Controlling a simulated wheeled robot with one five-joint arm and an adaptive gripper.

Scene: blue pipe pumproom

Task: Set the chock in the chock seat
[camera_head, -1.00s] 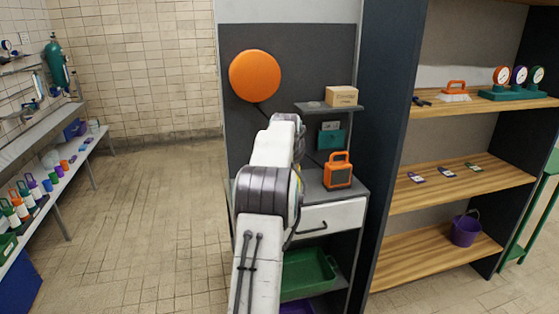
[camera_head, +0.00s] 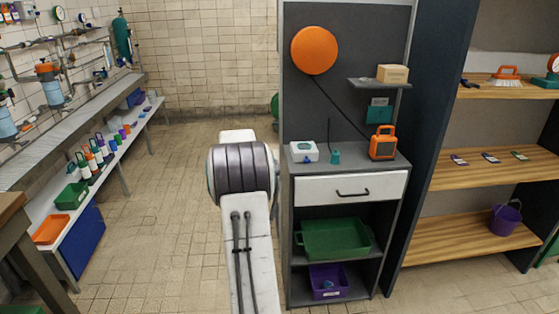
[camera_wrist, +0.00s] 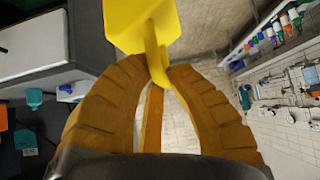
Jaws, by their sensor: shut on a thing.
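A yellow chock (camera_wrist: 142,22) with a flat, wide face and a narrow stem shows at the top of the wrist view. My gripper (camera_wrist: 157,78) is shut on its stem, with one orange-brown ribbed finger on each side. The top of the chock is cut off by the picture edge. In the head view my own arm hides the gripper and the chock. I cannot pick out a chock seat in either view.
A grey cabinet (camera_head: 295,230) with a white drawer (camera_head: 330,190) stands right of my arm. An orange lamp-like box (camera_head: 383,146) and a white box (camera_head: 303,151) sit on its top. A long bench (camera_head: 90,88) runs along the left. Open tiled floor (camera_head: 165,200) lies between.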

